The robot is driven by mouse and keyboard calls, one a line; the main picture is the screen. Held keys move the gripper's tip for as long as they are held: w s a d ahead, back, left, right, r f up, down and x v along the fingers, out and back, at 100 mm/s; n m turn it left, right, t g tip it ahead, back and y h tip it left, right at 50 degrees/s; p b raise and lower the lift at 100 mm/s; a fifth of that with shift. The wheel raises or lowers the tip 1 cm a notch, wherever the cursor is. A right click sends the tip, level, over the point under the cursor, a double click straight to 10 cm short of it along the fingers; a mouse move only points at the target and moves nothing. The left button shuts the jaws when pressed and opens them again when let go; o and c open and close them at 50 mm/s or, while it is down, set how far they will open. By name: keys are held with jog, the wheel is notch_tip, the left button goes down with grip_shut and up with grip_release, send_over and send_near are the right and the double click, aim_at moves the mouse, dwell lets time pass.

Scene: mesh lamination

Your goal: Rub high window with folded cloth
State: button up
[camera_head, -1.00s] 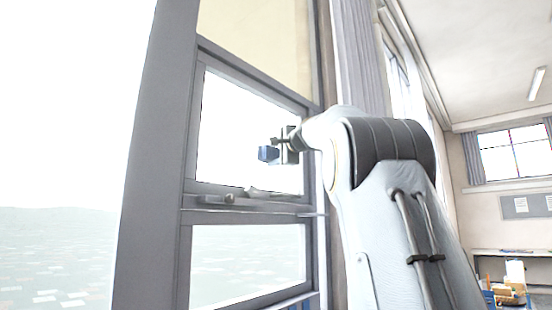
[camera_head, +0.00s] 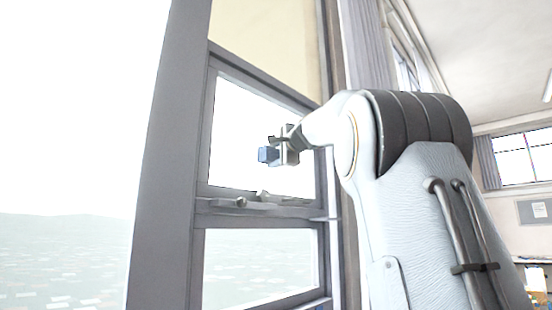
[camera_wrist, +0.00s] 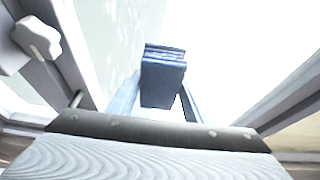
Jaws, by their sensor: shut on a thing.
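The folded cloth (camera_head: 268,155) is a small blue block in front of the upper pane of the high window (camera_head: 240,130). In the wrist view the cloth (camera_wrist: 163,75) shows as stacked dark blue folds between the two fingers. My gripper (camera_head: 280,154) is shut on it; the fingers also show in the wrist view (camera_wrist: 158,98). The pane behind is bright white, and I cannot tell whether the cloth touches the glass.
A grey window frame post (camera_head: 170,150) stands to the left. A sill rail with a latch (camera_head: 262,198) runs below the upper pane. A pale handle knob (camera_wrist: 38,38) sits at the left in the wrist view. Curtains (camera_head: 362,50) hang to the right.

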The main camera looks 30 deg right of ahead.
jog(key=shift+s+a, duration=0.25)
jog(key=shift+a, duration=0.2)
jog(key=shift+s+a, duration=0.2)
jog(key=shift+a, duration=0.25)
notch_tip(320, 180, up, 3)
jog(key=p, duration=0.3)
jog(key=shift+w+f, duration=0.1)
jog(key=shift+f, duration=0.05)
jog(key=shift+w+d+f, duration=0.1)
jog(key=shift+w+d, duration=0.25)
jog(key=shift+d, duration=0.5)
jog(key=shift+w+d, duration=0.3)
jog(key=shift+d, duration=0.55)
jog(key=shift+w+d+f, duration=0.1)
jog(key=shift+w+d, duration=0.25)
jog(key=shift+d, duration=0.5)
jog(key=d, duration=0.1)
jog(key=w+d, duration=0.1)
jog(key=d, duration=0.1)
jog(key=w+d+p, duration=0.1)
jog(key=d, duration=0.1)
jog(key=shift+d+r, duration=0.1)
jog(key=shift+r, duration=0.05)
jog(key=shift+s, duration=0.1)
